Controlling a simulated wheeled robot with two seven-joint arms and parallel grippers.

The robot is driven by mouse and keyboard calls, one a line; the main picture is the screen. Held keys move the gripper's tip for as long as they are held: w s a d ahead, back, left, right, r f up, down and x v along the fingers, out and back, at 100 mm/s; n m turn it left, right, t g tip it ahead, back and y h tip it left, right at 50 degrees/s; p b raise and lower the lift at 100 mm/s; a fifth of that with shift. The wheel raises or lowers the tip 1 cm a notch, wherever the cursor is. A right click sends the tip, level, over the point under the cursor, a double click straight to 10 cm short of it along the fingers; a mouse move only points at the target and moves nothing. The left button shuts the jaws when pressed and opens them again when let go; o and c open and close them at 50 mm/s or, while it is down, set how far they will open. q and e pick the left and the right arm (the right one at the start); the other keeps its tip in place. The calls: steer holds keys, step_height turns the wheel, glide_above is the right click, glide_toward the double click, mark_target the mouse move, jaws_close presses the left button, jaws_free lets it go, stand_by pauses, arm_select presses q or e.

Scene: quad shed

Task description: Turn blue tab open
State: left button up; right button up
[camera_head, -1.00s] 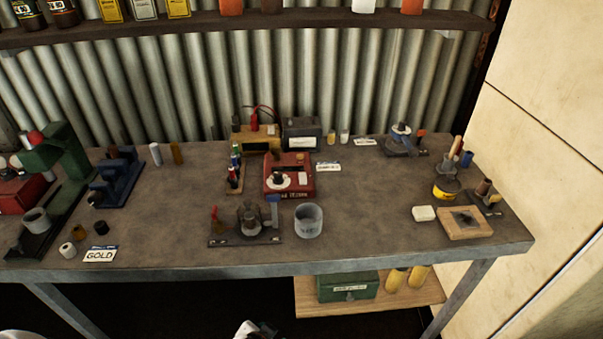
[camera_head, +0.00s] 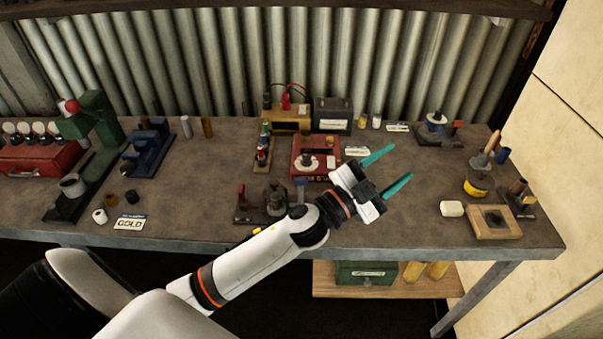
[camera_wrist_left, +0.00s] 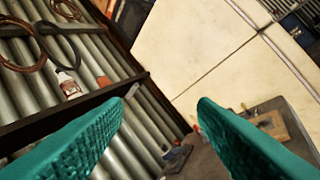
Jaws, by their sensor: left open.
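The blue tab (camera_head: 300,187) stands upright at the right end of a small dark fixture (camera_head: 248,217) near the bench's front edge. A metal part (camera_head: 274,198) sits on that fixture. My left arm partly covers the fixture's right side. My left gripper (camera_head: 397,167) is open and empty, with teal fingers spread above the bench, to the right of the blue tab and apart from it. In the left wrist view its fingers (camera_wrist_left: 160,115) frame the wall and the bench's right end; the tab does not show there. My right gripper is not in view.
A red device (camera_head: 318,150) stands behind the tab, with a black box (camera_head: 333,115) farther back. A wooden block (camera_head: 494,222) and a yellow tin (camera_head: 478,185) stand at the right. The bench's middle right is fairly clear.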

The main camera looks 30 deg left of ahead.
arm_select(q)
steer(key=s+d+r+m+g+h, duration=0.2)
steer(key=d+r+m+g+h, duration=0.35)
steer(key=m+g+h, duration=0.5)
steer(key=m+g+y, duration=0.6)
steer(key=g+y, duration=0.3)
steer(key=y, duration=1.1)
glide_above(301, 178)
step_height(301, 178, down, 5)
step_height(301, 178, down, 10)
steer(key=p, duration=0.3)
steer(key=shift+f, duration=0.15)
steer(key=shift+a+f, duration=0.1)
steer(key=shift+f, duration=0.65)
steer(key=shift+c, duration=0.5)
steer(key=c, duration=0.9)
